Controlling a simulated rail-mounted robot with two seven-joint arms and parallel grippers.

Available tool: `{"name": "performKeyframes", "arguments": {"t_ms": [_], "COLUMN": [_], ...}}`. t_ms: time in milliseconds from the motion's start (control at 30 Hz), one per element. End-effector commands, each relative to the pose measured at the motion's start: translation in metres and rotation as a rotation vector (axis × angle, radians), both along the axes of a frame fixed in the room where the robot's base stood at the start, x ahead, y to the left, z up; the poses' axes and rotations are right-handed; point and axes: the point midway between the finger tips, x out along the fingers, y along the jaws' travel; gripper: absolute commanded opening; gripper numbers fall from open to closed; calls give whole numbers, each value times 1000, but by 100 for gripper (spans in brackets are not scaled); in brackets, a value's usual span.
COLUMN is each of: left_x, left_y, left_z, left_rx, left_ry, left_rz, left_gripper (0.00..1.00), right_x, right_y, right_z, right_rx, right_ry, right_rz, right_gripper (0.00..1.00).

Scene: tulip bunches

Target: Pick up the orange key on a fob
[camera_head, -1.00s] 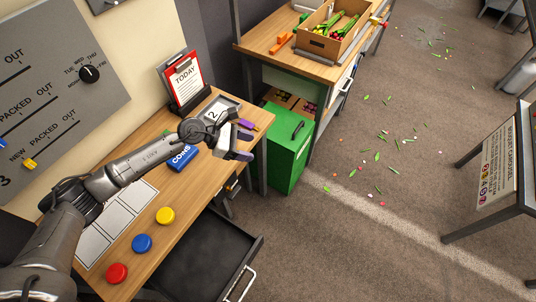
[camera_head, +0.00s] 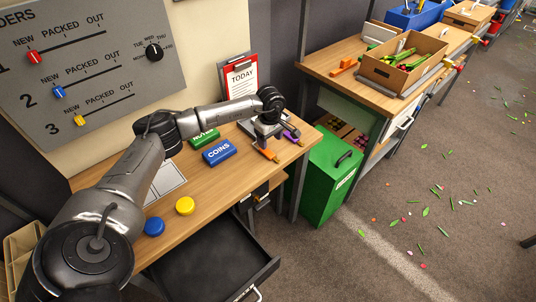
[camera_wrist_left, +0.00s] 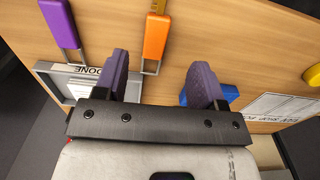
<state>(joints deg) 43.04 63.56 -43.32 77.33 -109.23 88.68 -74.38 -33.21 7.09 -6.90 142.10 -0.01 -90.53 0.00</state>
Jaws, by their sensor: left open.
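The orange key on a fob (camera_head: 267,153) lies on the wooden desk near its right front edge. In the left wrist view its orange fob (camera_wrist_left: 155,37) is at the upper middle, with a thin metal part at its lower end. My left gripper (camera_head: 268,133) is above the desk just behind it, and open. In the left wrist view the two purple-grey fingers of the gripper (camera_wrist_left: 161,65) are apart with nothing between them, and the fob is ahead of them.
A grey tray marked DONE (camera_wrist_left: 47,69) lies beneath the gripper. A blue COINS block (camera_head: 219,152) and a green block (camera_head: 204,138) lie to the left. A clipboard (camera_head: 240,77) stands behind. An open drawer (camera_head: 215,262) juts out below, and a green cabinet (camera_head: 325,177) stands right.

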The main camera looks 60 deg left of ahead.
Motion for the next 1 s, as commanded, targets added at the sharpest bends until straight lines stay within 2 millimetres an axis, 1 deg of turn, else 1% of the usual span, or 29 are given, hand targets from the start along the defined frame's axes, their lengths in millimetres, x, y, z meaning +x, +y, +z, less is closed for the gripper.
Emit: {"name": "performKeyframes", "arguments": {"t_ms": [33, 133, 467, 567, 800, 900, 1000], "left_x": [0, 0, 1, 1, 2, 2, 3], "left_y": [0, 0, 0, 1, 2, 2, 2], "left_z": [-9, -18, -31, -41, -72, -78, -77], "left_rx": [0, -1, -2, -2, -3, -2, -2], "left_ry": [1, 0, -1, 1, 0, -1, -2], "left_rz": [1, 1, 0, 1, 1, 0, 0], "left_gripper": [64, 64, 64, 64, 64, 64, 64], "right_x": [0, 0, 0, 0, 0, 0, 0], "right_y": [0, 0, 1, 1, 2, 2, 2], "right_z": [-2, -3, -5, -7, -13, -14, -14], "right_rx": [0, 0, 3, 5, 7, 7, 7], "right_ry": [0, 0, -1, 0, 0, 0, 0], "right_rz": [0, 0, -3, -4, -5, -5, -5], "right_gripper": [43, 43, 43, 43, 43, 43, 43]}}
